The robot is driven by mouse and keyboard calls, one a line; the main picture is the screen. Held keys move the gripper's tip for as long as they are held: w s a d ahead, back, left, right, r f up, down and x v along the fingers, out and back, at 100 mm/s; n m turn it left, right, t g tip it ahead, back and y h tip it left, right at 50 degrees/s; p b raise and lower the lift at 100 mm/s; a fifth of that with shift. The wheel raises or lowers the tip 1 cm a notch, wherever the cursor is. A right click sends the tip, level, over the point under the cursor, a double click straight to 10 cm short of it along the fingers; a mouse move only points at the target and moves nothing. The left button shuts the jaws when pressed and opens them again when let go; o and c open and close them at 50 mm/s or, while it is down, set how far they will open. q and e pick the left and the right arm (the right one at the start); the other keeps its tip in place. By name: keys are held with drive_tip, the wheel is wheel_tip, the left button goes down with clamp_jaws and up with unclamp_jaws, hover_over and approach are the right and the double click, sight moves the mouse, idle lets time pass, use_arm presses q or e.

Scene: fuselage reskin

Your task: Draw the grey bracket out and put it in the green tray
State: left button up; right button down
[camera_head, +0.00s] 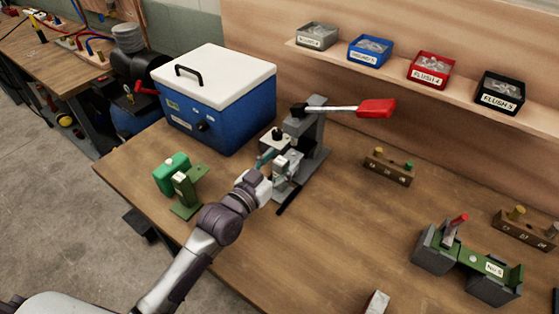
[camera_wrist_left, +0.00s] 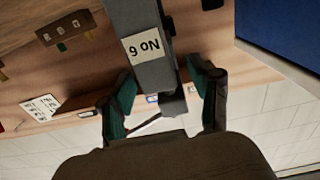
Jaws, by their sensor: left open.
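My left gripper (camera_head: 277,162) is at the grey lever press (camera_head: 311,128) with the red handle, near the middle of the table. In the left wrist view my left gripper (camera_wrist_left: 164,100) has its green-tipped fingers apart, one on each side of a grey part (camera_wrist_left: 143,48) with an upside-down "NO 6" label. I cannot tell whether the fingers touch it. This grey part may be the bracket or part of the press; the arm hides much of it in the head view.
A blue cooler (camera_head: 218,122) with a white lid stands behind and left of the press. A green fixture labelled No 5 (camera_head: 470,260) and a small peg block (camera_head: 388,168) are to the right. Labelled bins, one red (camera_head: 431,70), line the shelf.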

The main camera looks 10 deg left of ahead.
use_arm(q)
drive_tip(key=c, duration=1)
clamp_jaws()
drive_tip(key=shift+s, duration=0.15)
